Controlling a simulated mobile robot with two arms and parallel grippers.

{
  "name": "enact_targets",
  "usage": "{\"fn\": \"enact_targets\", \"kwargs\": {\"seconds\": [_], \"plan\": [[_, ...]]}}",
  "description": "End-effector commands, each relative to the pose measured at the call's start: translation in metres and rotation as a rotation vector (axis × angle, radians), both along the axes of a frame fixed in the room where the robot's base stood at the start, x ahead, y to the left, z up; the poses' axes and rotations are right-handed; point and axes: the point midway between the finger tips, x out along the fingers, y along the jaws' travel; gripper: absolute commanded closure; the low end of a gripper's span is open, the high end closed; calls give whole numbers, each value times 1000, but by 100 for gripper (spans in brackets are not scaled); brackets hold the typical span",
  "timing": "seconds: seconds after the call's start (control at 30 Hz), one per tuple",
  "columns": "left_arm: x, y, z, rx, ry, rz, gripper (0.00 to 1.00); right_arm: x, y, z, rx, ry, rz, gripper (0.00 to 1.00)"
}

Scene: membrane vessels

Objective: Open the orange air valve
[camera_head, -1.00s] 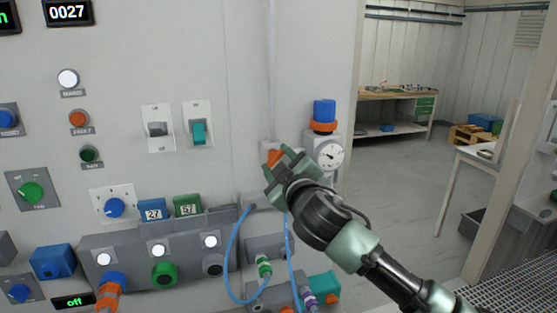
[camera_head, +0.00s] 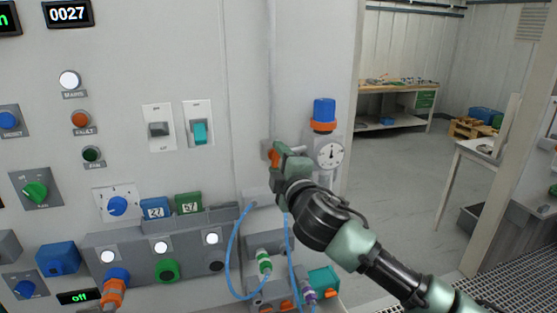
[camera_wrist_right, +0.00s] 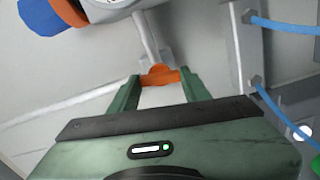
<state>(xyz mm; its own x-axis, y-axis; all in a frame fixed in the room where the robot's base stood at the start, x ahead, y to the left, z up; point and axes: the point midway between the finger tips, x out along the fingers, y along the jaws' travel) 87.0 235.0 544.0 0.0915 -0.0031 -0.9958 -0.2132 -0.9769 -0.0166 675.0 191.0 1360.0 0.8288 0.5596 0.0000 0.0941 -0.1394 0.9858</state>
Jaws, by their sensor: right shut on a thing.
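The orange air valve handle (camera_head: 275,156) is on the grey wall panel, left of the round gauge, partly hidden behind my right gripper (camera_head: 281,156). In the right wrist view the orange handle (camera_wrist_right: 160,76) sits between the tips of the two green fingers (camera_wrist_right: 158,82), and my right gripper is shut on it. The gauge (camera_head: 329,153) has a white face with its needle close to vertical. My left gripper is not in view.
A blue-topped regulator with an orange ring (camera_head: 323,115) stands above the gauge, close to the right gripper. Blue hoses (camera_head: 233,275) hang below the valve. Switches (camera_head: 198,130), knobs and lamps cover the panel to the left. Open floor lies to the right.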

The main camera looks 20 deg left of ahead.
Motion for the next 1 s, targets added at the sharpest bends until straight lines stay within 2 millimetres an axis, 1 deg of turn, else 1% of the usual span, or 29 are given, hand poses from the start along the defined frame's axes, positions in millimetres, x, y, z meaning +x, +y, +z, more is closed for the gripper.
{"fn": "enact_targets", "kwargs": {"seconds": [0.43, 0.47, 0.5, 0.53, 0.87, 1.0], "plan": [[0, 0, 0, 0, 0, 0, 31, 0, 0, -1, -11, -7, 1, 93], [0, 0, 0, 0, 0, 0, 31, 0, 0, -1, -11, -7, 1, 47], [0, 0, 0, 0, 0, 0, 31, 0, 0, -1, -10, -7, 1, 36], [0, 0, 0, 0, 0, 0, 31, 0, 0, -1, -10, -7, 1, 31], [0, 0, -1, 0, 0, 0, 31, -1, -1, -1, -8, -6, 0, 31], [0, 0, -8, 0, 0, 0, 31, -10, -7, -3, -7, -6, 1, 31]]}}
